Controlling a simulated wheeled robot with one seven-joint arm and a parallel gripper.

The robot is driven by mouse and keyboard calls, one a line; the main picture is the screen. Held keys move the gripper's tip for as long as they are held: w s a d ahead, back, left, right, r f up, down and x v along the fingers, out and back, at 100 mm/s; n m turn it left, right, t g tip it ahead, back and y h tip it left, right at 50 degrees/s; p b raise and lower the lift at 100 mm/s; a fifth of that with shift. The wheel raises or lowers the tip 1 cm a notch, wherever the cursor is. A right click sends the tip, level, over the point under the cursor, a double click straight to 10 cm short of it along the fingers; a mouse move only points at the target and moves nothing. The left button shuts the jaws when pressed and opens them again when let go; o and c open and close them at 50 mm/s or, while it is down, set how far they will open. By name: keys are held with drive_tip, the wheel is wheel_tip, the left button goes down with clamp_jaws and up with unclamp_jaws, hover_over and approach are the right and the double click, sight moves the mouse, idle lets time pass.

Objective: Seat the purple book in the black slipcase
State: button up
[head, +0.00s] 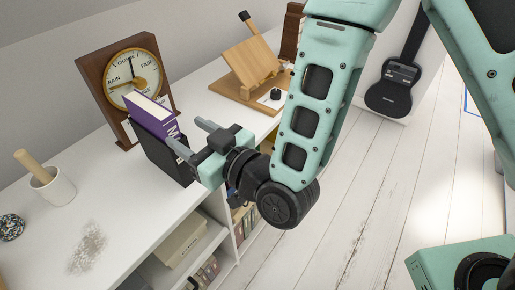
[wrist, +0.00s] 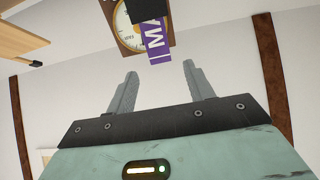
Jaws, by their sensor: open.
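The purple book (head: 153,114) stands partly inside the black slipcase (head: 162,154) on the white desk, its upper part and pale page edge sticking out above the slipcase. In the wrist view the book (wrist: 158,46) shows white lettering on its spine, with part of the slipcase (wrist: 147,9) at the top edge of the picture. My gripper (head: 191,136) is open and empty, just right of the book and slipcase. In the wrist view the fingers (wrist: 159,82) are apart, with the book beyond their tips and not between them.
A wooden barometer-like dial (head: 133,79) stands close behind the slipcase. A wooden stand (head: 252,66) is farther back. A white cup (head: 52,186) with a wooden handle in it and a speckled ball (head: 11,227) are at left. The front desk surface is mostly clear; shelves lie below.

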drive_tip(key=s+d+r+m+g+h, duration=0.1)
drive_tip(key=s+d+g+h, duration=0.5)
drive_tip(key=d, duration=0.5)
drive_tip(key=s+d+m+g+h, duration=0.1)
drive_tip(key=s+d+g+h, duration=0.5)
drive_tip(key=d, duration=0.5)
drive_tip(key=s, duration=0.2)
drive_tip(key=shift+s+d+r+h, duration=0.35)
drive_tip(key=shift+d+h, duration=0.05)
